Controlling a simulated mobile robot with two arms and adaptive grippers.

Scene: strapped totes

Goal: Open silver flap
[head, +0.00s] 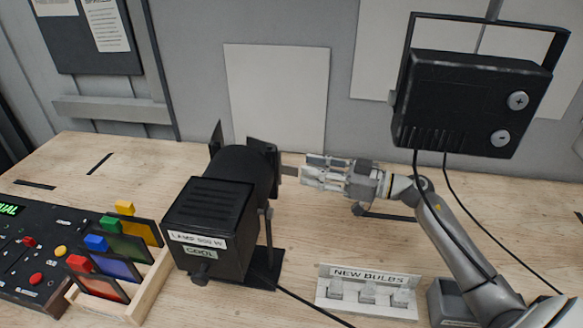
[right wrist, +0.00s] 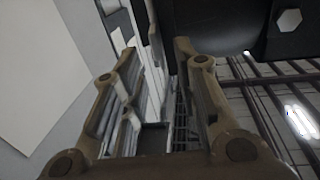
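A black stage lamp (head: 208,228) stands on the workbench, labelled "LAMP 500 W" and "COOL". Dark flaps (head: 264,152) stick out around its far front end. A small grey piece (head: 289,171) shows between the lamp's front and my right gripper (head: 304,172); I cannot tell whether it is the silver flap. My right gripper points left at the lamp's front, close beside it. In the right wrist view its fingers (right wrist: 157,50) stand apart, with a thin dark edge and pale strips showing between them. No grip on anything is clear. My left gripper is out of view.
A control panel (head: 35,250) and a wooden rack (head: 150,284) of coloured filters stand left. A "NEW BULBS" holder (head: 368,295) and a grey box (head: 450,302) are in front. A black floodlight (head: 470,103) with cables hangs above my right arm.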

